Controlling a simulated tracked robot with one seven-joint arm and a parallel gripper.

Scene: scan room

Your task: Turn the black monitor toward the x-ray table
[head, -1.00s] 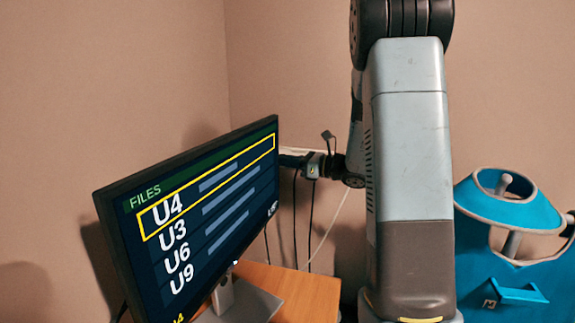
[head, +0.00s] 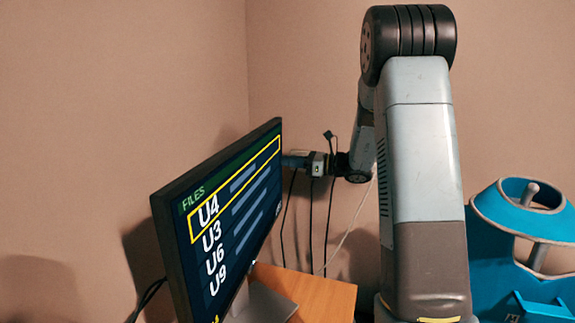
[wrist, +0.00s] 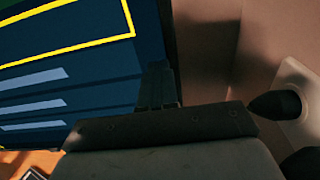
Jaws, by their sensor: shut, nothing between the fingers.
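The black monitor (head: 237,215) stands on a silver stand (head: 262,303) on a wooden desk (head: 330,296). Its screen shows a FILES list with U4 framed in yellow, and it faces right at a steep slant. My gripper (head: 289,161) is shut and empty at the monitor's far, right-hand side edge. In the wrist view the closed fingers (wrist: 158,88) lie over the screen's edge strip, close against it; whether they touch is hard to tell. The screen (wrist: 70,75) fills the left of that view. No x-ray table can be made out.
A blue rounded piece of equipment (head: 520,210) stands at the right, beyond my arm. Dark cables hang behind the monitor and beside my gripper. Walls meet in a corner close behind the monitor. A pale wall plate (wrist: 300,100) shows in the wrist view.

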